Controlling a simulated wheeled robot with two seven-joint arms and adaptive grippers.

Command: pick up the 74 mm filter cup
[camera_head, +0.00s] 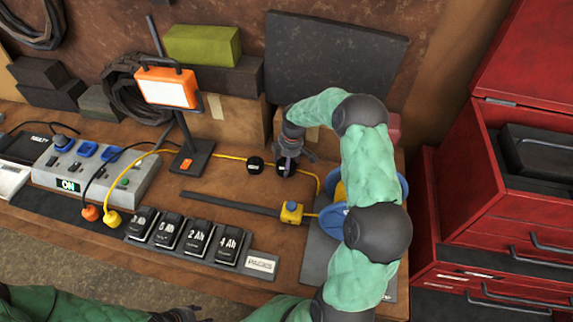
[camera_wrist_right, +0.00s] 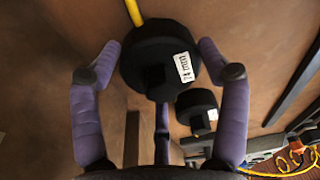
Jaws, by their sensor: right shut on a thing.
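The 74 mm filter cup (camera_wrist_right: 158,62) is a black round cup with a white "74 mm" label, seen large in the right wrist view between the purple fingers. In the head view the cup (camera_head: 284,170) shows just under my right gripper (camera_head: 288,158), partly covered by it. The right gripper is shut on this cup near the bench's back. A second, smaller-looking black cup (camera_head: 255,164) stands just left of it; it also shows in the wrist view (camera_wrist_right: 197,108). My left gripper (camera_head: 182,315) is only partly in view at the bottom edge, and its fingers are unclear.
An orange work lamp (camera_head: 166,86) stands left of the cups. A yellow cable (camera_head: 229,156) runs behind them. A dark bar (camera_head: 232,203) and several labelled batteries (camera_head: 168,233) lie in front. A red tool cabinet (camera_head: 500,213) stands at right, beyond my right arm.

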